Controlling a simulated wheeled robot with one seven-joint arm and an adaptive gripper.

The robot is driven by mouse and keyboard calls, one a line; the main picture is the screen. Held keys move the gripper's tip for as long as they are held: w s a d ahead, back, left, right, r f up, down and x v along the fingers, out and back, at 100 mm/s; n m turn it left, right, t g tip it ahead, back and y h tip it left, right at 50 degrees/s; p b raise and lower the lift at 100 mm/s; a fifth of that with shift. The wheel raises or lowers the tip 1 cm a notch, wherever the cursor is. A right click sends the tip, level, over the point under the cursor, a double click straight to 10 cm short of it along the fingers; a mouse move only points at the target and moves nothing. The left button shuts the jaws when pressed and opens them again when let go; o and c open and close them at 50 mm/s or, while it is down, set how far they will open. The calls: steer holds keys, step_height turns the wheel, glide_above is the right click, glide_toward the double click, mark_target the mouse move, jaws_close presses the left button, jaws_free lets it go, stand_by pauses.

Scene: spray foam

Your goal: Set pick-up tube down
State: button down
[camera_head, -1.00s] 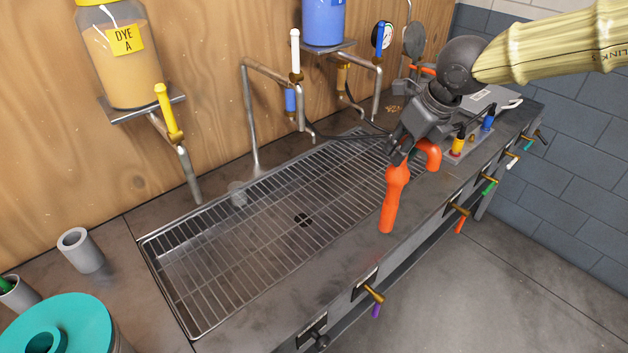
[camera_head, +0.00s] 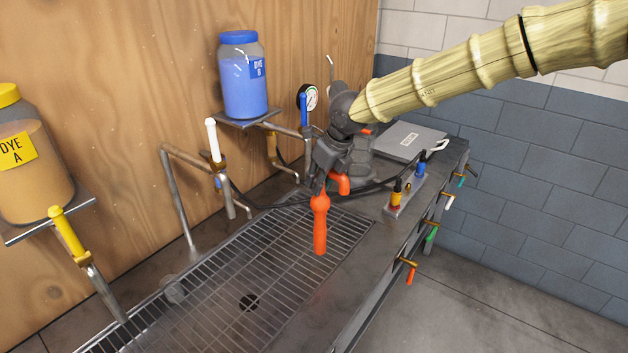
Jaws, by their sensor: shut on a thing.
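My gripper (camera_head: 325,181) is shut on the upper part of an orange tube (camera_head: 320,228), which I take to be the pick-up tube. The tube hangs nearly upright, with its lower end pointing down in front of the right part of the metal drain grate (camera_head: 262,268). A curved orange piece (camera_head: 340,183) shows just right of the fingers. I cannot tell whether it is part of the same tube. The tube's lower end seems to be above the grate, but the exact gap cannot be told. The fingers partly hide the tube's top.
A block with yellow and blue fittings (camera_head: 405,192) and a grey lidded box (camera_head: 405,140) stand to the right. Dark hoses (camera_head: 262,206) cross behind the tube. Dye jars (camera_head: 243,80) and valve pipes line the wooden wall. Coloured taps (camera_head: 432,232) line the counter's front edge.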

steer(key=shift+w+a+r, duration=0.2)
steer(key=shift+w+a, duration=0.05)
steer(key=shift+w, duration=0.4)
steer(key=shift+a+r+p, duration=0.25)
steer(key=shift+p, duration=0.1)
steer(key=shift+w+a, duration=0.1)
steer(key=shift+w, duration=0.1)
steer(key=f+p, duration=0.1)
steer(key=f, duration=0.1)
steer(key=w+f+p, duration=0.1)
steer(key=f, duration=0.1)
steer(key=shift+f, duration=0.1)
steer(key=c, duration=1.3)
jaws_free()
steer(key=shift+s, duration=0.15)
steer(key=shift+o, duration=0.2)
